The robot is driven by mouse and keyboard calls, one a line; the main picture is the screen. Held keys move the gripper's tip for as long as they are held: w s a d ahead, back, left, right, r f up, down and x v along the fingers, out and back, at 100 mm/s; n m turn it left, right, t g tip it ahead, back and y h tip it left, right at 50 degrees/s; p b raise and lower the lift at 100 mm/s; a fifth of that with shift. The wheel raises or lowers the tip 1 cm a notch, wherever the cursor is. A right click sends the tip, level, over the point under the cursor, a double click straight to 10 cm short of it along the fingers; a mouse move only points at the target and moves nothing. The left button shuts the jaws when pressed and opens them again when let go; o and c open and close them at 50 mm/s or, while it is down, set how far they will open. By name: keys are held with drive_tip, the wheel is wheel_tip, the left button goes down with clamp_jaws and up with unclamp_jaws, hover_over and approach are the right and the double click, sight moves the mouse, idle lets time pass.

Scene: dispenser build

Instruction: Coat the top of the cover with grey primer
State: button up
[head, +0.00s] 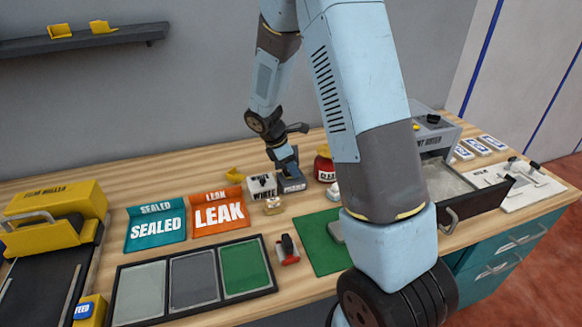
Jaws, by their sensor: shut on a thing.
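My gripper (286,168) is at the back middle of the bench, pointing down. It is shut on a dark grey-blue container (292,186) with a pale label too small to read. This container stands between a pale container marked WHITE (262,184) and a red one (325,168). Whether it is lifted off the bench is unclear. A grey piece (336,232), perhaps the cover, lies on the green mat (313,240), partly hidden by my arm. A tray (268,262) at the front holds light grey, dark grey and green panels.
A small red and black tool (287,250) stands between tray and mat. SEALED (155,229) and LEAK (218,212) signs lie behind the tray. A yellow roller machine (50,215) is at left, a grey dryer (435,135) and open drawer (480,205) at right.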

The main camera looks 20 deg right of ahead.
drive_tip(key=shift+f, duration=0.4)
idle(0.4)
idle(0.4)
drive_tip(key=o, duration=1.1)
drive_tip(key=shift+c, duration=0.2)
drive_tip(key=shift+o, duration=0.8)
drive_tip(key=shift+w+r, duration=0.1)
drive_tip(key=shift+r, duration=0.05)
